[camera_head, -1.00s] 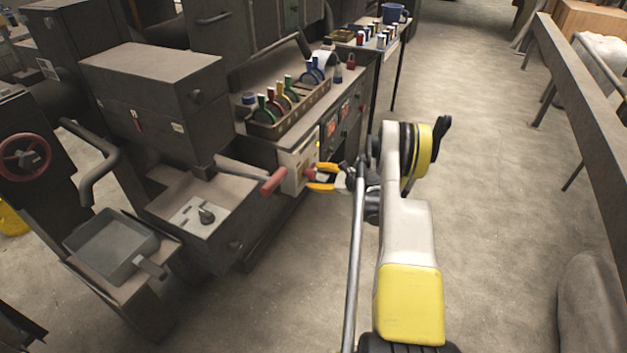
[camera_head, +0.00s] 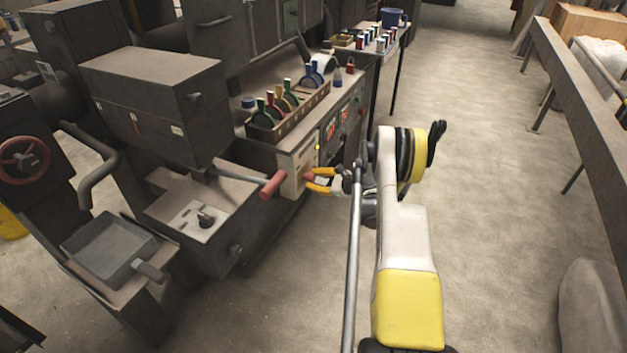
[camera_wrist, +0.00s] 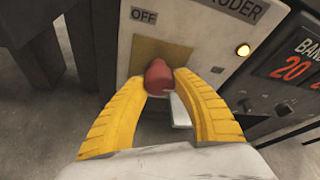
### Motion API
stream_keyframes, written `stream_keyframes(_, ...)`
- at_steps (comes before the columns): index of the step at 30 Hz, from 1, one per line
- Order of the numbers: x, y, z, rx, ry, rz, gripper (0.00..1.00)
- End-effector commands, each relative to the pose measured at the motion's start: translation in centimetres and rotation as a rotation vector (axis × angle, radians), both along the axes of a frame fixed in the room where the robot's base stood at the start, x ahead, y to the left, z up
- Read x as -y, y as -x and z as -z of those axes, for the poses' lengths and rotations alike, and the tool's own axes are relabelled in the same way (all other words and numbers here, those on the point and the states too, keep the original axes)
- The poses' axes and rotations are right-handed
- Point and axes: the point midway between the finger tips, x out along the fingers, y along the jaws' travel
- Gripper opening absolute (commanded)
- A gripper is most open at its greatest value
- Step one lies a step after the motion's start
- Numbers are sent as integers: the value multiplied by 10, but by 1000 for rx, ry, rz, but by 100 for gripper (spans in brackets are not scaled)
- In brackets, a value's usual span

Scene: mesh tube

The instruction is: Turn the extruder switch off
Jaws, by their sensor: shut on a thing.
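The extruder switch has a red handle (camera_wrist: 158,76) on a tan plate (camera_wrist: 147,54) in the wrist view. The plate is on a pale panel (camera_wrist: 190,24) marked "OFF" at upper left and "...UDER" at the top. In the head view my gripper (camera_head: 313,180) reaches the panel (camera_head: 292,176) from the right. The fingers hide part of the handle's lower end.
A display (camera_wrist: 292,67) with red digits is right of the panel. A lever with a red grip (camera_head: 272,186) sticks out just left of my gripper. A wooden rack (camera_head: 288,117) of coloured rings stands above. Open floor (camera_head: 490,200) lies to the right.

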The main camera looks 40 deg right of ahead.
Motion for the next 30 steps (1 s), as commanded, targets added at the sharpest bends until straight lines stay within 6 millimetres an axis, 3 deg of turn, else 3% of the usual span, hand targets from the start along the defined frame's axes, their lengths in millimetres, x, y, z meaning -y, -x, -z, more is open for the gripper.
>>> stream_keyframes(30, 0, -1, -1, 262, 633, 1, 3)
